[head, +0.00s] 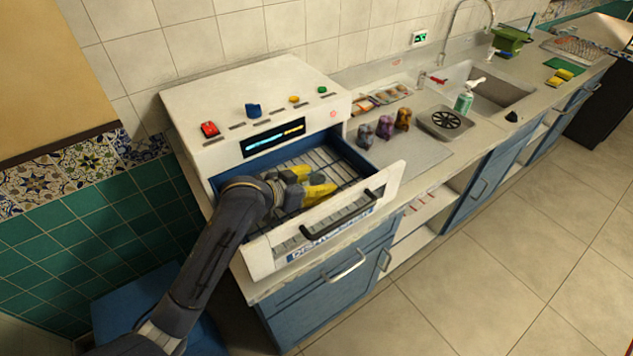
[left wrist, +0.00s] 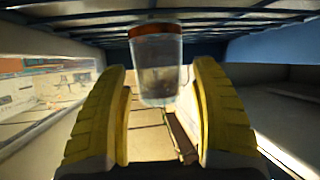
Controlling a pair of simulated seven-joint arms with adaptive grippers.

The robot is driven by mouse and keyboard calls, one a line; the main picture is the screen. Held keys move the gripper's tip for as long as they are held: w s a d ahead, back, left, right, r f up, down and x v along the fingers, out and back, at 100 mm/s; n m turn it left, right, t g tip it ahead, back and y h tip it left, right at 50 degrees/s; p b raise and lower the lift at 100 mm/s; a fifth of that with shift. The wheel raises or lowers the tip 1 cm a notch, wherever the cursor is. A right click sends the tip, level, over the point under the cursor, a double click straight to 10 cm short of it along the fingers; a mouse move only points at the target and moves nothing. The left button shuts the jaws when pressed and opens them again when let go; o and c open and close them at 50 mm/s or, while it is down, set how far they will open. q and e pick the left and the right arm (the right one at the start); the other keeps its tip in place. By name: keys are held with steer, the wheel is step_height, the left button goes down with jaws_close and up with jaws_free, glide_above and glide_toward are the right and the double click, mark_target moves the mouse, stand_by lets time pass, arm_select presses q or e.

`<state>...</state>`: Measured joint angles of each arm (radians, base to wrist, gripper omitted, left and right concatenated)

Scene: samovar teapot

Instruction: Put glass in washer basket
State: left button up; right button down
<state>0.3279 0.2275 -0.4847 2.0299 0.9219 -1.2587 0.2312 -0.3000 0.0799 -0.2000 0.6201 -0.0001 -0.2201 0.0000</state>
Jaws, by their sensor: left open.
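The washer basket (head: 325,160) is a wire rack inside the pulled-out dishwasher drawer. My left gripper (head: 316,182) is down inside the drawer, over the rack, with its yellow fingers spread open. In the left wrist view, a clear glass (left wrist: 157,75) with an orange-brown band at one end sits between the open fingers (left wrist: 160,95). A narrow gap shows on each side of it. The banded end is close to the rack wires (left wrist: 215,17); I cannot tell whether it touches them. I cannot make out the glass in the head view. My right gripper is not in view.
The drawer front (head: 340,220) with its dark handle bounds the near side. Three small coloured patterned vessels (head: 384,127) stand on the counter right of the dishwasher (head: 255,90). Beyond are a sink (head: 490,85) and a green-white bottle (head: 465,100).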

arm_select(q)
steer(key=shift+r, duration=0.2)
steer(key=v, duration=1.2)
steer(key=shift+f, duration=0.1)
stand_by(1.1)
